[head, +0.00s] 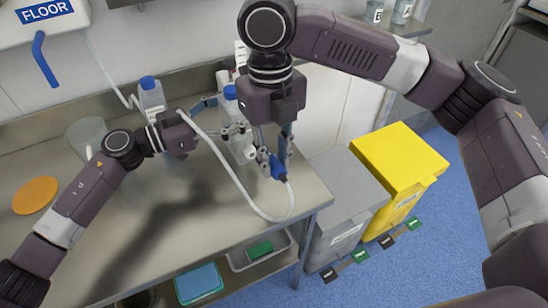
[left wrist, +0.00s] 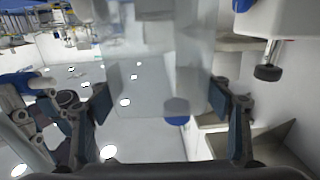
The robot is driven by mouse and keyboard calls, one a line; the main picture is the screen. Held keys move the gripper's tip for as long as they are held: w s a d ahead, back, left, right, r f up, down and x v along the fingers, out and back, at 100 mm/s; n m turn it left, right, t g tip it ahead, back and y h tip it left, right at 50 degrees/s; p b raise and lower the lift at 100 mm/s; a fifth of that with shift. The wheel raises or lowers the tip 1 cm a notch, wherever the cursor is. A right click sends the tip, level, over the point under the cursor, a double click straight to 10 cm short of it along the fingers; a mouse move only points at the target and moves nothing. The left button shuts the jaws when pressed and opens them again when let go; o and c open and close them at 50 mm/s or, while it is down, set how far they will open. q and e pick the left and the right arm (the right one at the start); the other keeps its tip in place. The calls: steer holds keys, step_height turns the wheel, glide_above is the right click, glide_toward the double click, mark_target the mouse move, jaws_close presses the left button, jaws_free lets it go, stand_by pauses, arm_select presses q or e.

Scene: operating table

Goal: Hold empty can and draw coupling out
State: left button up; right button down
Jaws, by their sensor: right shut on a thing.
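A translucent white can (head: 242,146) with a blue cap (head: 230,92) stands on the steel table near its right end. My left gripper (head: 222,117) is at the can's upper part. In the left wrist view the can (left wrist: 160,65) fills the space between the widely spaced fingers (left wrist: 160,125); whether both pads touch it is unclear. My right gripper (head: 273,155) points down beside the can, shut on the blue coupling (head: 279,171). A white hose (head: 248,200) loops from the coupling back up to the left. The coupling is apart from the can's cap.
A second blue-capped bottle (head: 151,98) and a clear beaker (head: 85,136) stand behind my left arm. An orange disc (head: 35,195) lies at the left. Grey (head: 340,190) and yellow (head: 400,160) bins stand right of the table (head: 170,230). The table's front middle is clear.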

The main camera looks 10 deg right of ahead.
arm_select(q)
steer(key=o, duration=0.5)
steer(key=shift+c, duration=0.2)
steer(key=v, duration=1.2)
steer(key=shift+r, duration=0.15)
arm_select(e)
steer(key=shift+r, duration=0.1)
